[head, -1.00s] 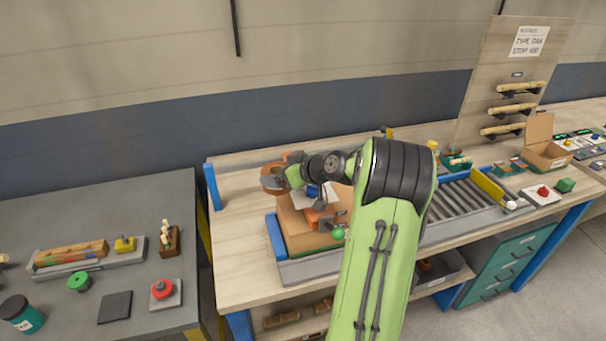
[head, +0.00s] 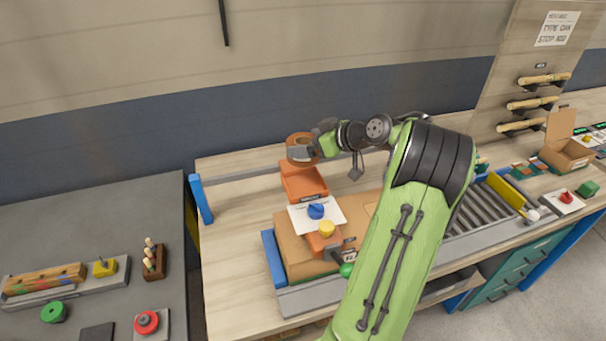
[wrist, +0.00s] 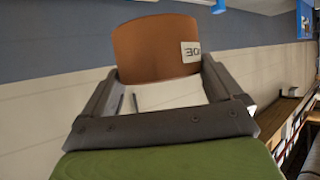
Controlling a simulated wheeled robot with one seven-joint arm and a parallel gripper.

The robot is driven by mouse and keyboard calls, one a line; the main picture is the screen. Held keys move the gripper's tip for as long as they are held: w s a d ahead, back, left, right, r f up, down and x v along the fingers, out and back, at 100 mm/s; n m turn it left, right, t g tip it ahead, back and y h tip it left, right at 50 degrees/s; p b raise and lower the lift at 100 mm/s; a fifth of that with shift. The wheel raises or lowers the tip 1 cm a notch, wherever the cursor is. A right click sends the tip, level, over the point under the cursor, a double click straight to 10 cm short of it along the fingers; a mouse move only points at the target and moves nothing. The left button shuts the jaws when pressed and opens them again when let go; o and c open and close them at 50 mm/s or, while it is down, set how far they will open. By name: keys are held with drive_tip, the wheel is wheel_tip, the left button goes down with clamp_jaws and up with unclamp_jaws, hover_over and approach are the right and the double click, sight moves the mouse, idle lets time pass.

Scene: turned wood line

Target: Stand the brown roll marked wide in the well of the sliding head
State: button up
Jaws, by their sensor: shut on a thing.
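The brown roll (head: 300,142) is held in my gripper (head: 305,153), up above the back of the wooden bench. In the wrist view the roll (wrist: 155,45) sits between the two fingers, and its white label (wrist: 190,51) shows letters ending in "DE". An orange head-like block (head: 318,243) with a yellow knob and a green-knobbed lever is on the carton below, in front of the roll. I cannot tell for sure that this is the sliding head, and no well can be made out in it.
An orange open tray (head: 304,183) stands just below the roll, behind the carton (head: 293,250). A white card with a blue knob (head: 316,211) lies by the carton top. A blue post (head: 201,198) stands at the bench's left end. Bare bench (head: 235,230) lies left of the carton.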

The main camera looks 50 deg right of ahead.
drive_tip(key=f, duration=0.9)
drive_tip(key=shift+s+a+f+b, duration=0.15)
drive_tip(key=shift+s+a+b, duration=0.15)
drive_tip(key=shift+s, duration=0.05)
